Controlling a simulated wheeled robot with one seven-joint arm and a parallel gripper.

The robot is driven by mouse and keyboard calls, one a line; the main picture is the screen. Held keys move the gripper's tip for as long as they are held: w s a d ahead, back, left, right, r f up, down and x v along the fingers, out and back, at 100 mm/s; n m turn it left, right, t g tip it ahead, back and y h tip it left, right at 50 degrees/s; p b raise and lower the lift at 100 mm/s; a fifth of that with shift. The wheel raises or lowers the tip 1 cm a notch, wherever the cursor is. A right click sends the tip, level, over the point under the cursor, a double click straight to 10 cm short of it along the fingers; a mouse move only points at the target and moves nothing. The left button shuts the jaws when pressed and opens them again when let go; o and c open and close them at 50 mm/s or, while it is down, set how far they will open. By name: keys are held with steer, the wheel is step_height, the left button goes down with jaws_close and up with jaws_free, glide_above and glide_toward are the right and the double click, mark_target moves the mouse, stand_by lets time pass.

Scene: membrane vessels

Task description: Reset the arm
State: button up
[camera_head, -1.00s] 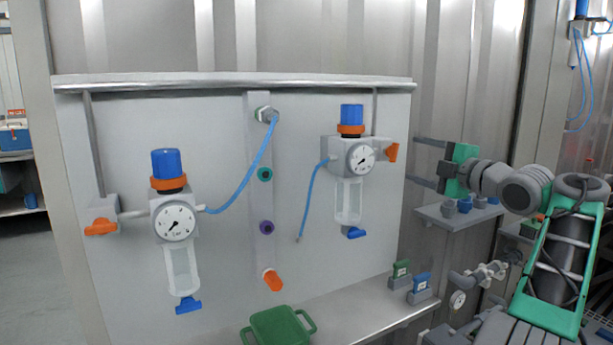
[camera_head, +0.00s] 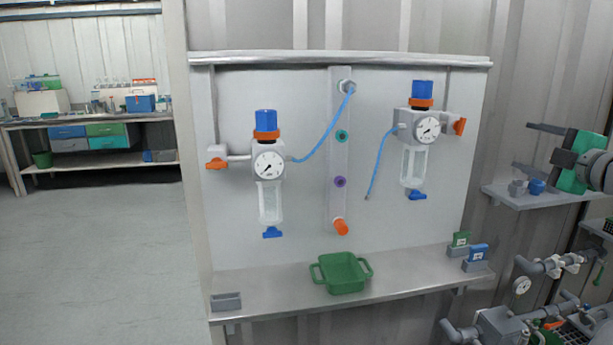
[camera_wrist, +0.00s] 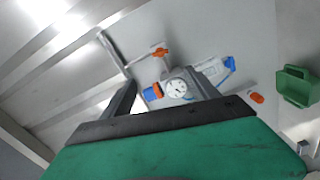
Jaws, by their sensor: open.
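My gripper (camera_head: 548,147) is at the right edge of the head view, its green body turned toward the panel and its two dark fingers pointing left. The fingers are apart with nothing between them. It hangs in the air in front of the wall, right of the panel (camera_head: 300,110) and above a small grey shelf. In the wrist view the open fingers (camera_wrist: 165,98) frame the right-hand regulator with its gauge (camera_wrist: 177,87), which lies beyond them. Most of my arm is cut off by the head view's right edge.
The panel bears two regulators with blue knobs (camera_head: 266,121) (camera_head: 422,89), and blue hoses. A green tray (camera_head: 343,272) stands on the ledge (camera_head: 400,281) below. A small shelf (camera_head: 550,196) and pipework (camera_head: 550,265) are at the right. Open floor (camera_head: 90,250) lies at the left.

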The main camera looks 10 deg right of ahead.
steer(key=w+a+m+g+p, duration=0.2)
steer(key=w+a+m+p, duration=0.1)
steer(key=w+a, duration=0.45)
steer(key=a+f+m+g+y+p, duration=0.1)
steer(key=a+f+m+g+p, duration=0.25)
steer(key=a, duration=0.75)
steer(key=a+f+m+g+p, duration=0.25)
steer(key=a+p, duration=0.25)
steer(key=a, duration=0.6)
steer(key=s+a+f+m+g+p, duration=0.2)
steer(key=s+a+f, duration=0.2)
steer(key=s, duration=0.4)
steer(key=s+a+f+m+g+p, duration=0.2)
steer(key=s+a+f+p, duration=0.1)
steer(key=s+f, duration=0.3)
steer(key=s+a+f+m+g+h+p, duration=0.1)
steer(key=s+a+f, duration=0.4)
steer(key=s, duration=0.5)
steer(key=shift+s+a+f+m+g+p, duration=0.25)
steer(key=shift+s+a+m+g+p, duration=0.15)
steer(key=shift+a+m+g+p, duration=0.25)
steer(key=shift+d, duration=0.1)
